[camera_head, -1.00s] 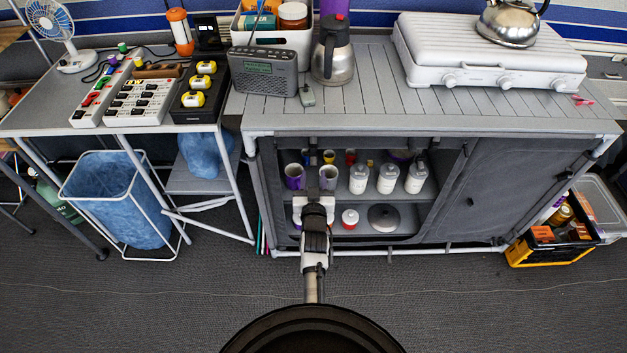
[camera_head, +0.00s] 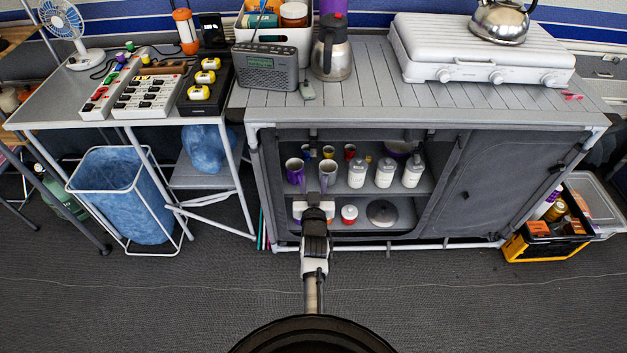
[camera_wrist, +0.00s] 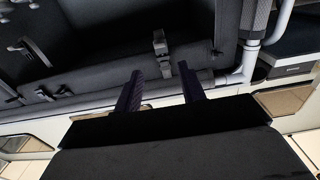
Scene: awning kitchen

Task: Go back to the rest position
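My gripper (camera_head: 313,201) is in front of the open left half of the grey cabinet (camera_head: 283,228), at the height of its shelves. In the wrist view my two dark fingers (camera_wrist: 160,90) stand apart with nothing between them. They point toward a dark fabric edge and a buckle strap (camera_wrist: 160,50). A purple mug (camera_head: 294,172) and a grey mug (camera_head: 327,171) stand on the upper shelf just beyond the gripper. From the head view I cannot tell the exact gap between the gripper and the cabinet.
White bottles (camera_head: 385,172) stand on the upper shelf; a red-and-white jar (camera_head: 349,214) and a dark round lid (camera_head: 382,213) are below. A blue-lined bin (camera_head: 120,200) stands left, a black-and-yellow crate (camera_head: 543,245) right. The floor (camera_head: 150,300) in front is clear.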

